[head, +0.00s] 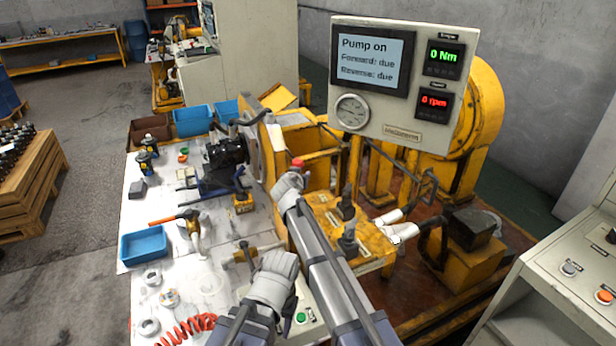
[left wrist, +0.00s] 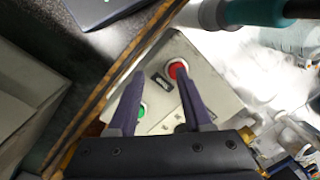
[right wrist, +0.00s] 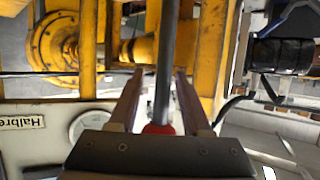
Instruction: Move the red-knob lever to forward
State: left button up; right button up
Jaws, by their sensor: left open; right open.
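The red knob (head: 297,163) of the lever shows just beyond my right gripper (head: 290,182) in the head view. In the right wrist view the grey lever rod (right wrist: 166,70) runs between the two fingers of my right gripper (right wrist: 160,75). The red knob (right wrist: 158,129) sits close to the palm there. The fingers are apart, with the lever between them; contact cannot be told. My left gripper (head: 280,262) is lower in the head view, open and empty. In the left wrist view it (left wrist: 160,72) is over a box with a red button (left wrist: 178,69) and a green button (left wrist: 142,110).
The screen (head: 371,60) reads "Pump on", "Forward: due", "Reverse: due". The readouts show 0 Nm (head: 443,58) and 0 rpm (head: 434,103). The bench left of my arms holds tools, a blue tray (head: 143,246) and a red coiled hose (head: 188,328). Yellow machine frames stand to the right.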

jog(key=shift+w+a, duration=0.1)
jog(key=shift+w, duration=0.05)
jog(key=shift+c, duration=0.3)
grip_shut()
dwell(1.1)
